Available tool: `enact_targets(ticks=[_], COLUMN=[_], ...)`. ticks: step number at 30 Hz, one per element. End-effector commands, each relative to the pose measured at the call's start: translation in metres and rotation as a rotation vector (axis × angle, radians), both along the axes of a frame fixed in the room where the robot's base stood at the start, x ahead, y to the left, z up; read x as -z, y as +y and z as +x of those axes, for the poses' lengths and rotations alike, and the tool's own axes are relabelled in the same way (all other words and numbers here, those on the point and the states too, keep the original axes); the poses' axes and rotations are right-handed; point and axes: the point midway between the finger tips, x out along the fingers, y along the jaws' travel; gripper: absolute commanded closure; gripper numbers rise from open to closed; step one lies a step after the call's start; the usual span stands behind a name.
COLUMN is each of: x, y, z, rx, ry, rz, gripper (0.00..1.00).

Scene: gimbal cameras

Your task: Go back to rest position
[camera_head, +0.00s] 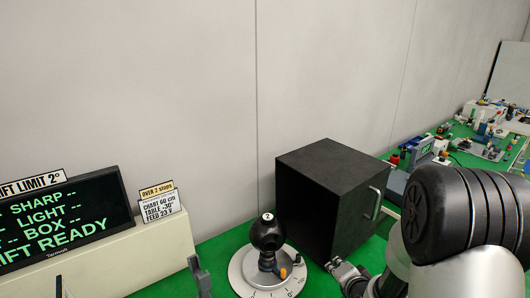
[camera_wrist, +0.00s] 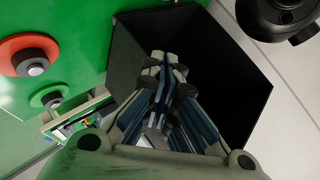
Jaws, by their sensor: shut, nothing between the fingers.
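My gripper (camera_wrist: 165,62) is shut and empty in the wrist view. Its fingertips lie in front of a black box (camera_wrist: 235,70), and I cannot tell how far apart they are from it. In the head view my arm comes in from the right. The black box (camera_head: 318,200) stands on the green table (camera_head: 225,240) against the wall, with a silver handle (camera_head: 377,203) on its right face. Part of that face is hidden behind my arm.
A black ball-shaped unit (camera_head: 268,234) sits on a white dial (camera_head: 245,270) left of the box. A text display (camera_head: 60,222) stands at the far left. Small devices (camera_head: 490,125) crowd the back right. The wrist view shows a red disc (camera_wrist: 28,55) and a green-rimmed disc (camera_wrist: 48,97).

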Motion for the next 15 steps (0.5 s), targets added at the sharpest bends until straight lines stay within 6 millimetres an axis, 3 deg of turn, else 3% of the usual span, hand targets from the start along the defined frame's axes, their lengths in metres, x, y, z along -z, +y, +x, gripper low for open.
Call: enact_targets(ticks=[1, 8, 15], x=[-0.022, -0.092, -0.149], y=[0.001, 0.003, 0.019], z=[-0.003, -0.049, -0.136], rx=[-0.021, -0.123, -0.286], ry=[0.018, 0.175, 0.341], rz=[-0.069, -0.348, -0.539], gripper=[1.00, 1.00, 1.00])
